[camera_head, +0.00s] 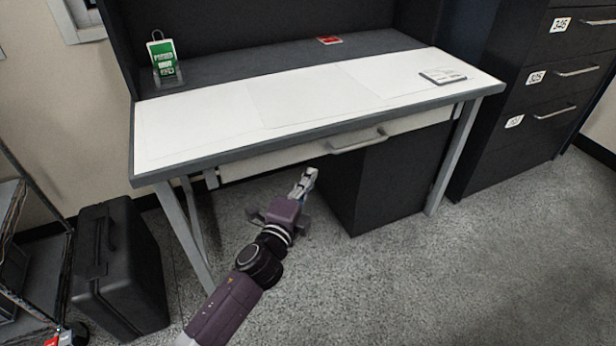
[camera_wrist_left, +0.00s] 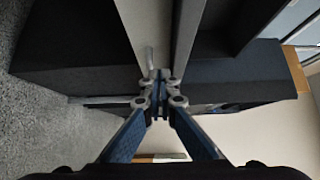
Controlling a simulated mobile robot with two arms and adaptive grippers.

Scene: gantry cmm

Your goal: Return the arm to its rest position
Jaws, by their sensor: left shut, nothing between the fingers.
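My left gripper (camera_head: 308,176) is at the front of the desk, just below the drawer and left of its handle in the head view. Its arm comes in from the bottom left. In the left wrist view the gripper (camera_wrist_left: 160,82) has its fingertips together with nothing between them. The desk drawer (camera_head: 270,160) looks closed or nearly so, and its bar handle (camera_head: 358,141) is free of the gripper. The drawer handle also shows beyond the fingertips in the left wrist view (camera_wrist_left: 150,58). My right gripper is in neither view.
The desk top (camera_head: 300,95) holds a green-and-white card in a stand (camera_head: 163,58) and a small flat device (camera_head: 442,77). A black cabinet (camera_head: 375,185) stands under the desk. A black case (camera_head: 118,270) and a wire shelf (camera_head: 25,230) stand left. Drawers (camera_head: 540,95) stand right. Front floor is clear.

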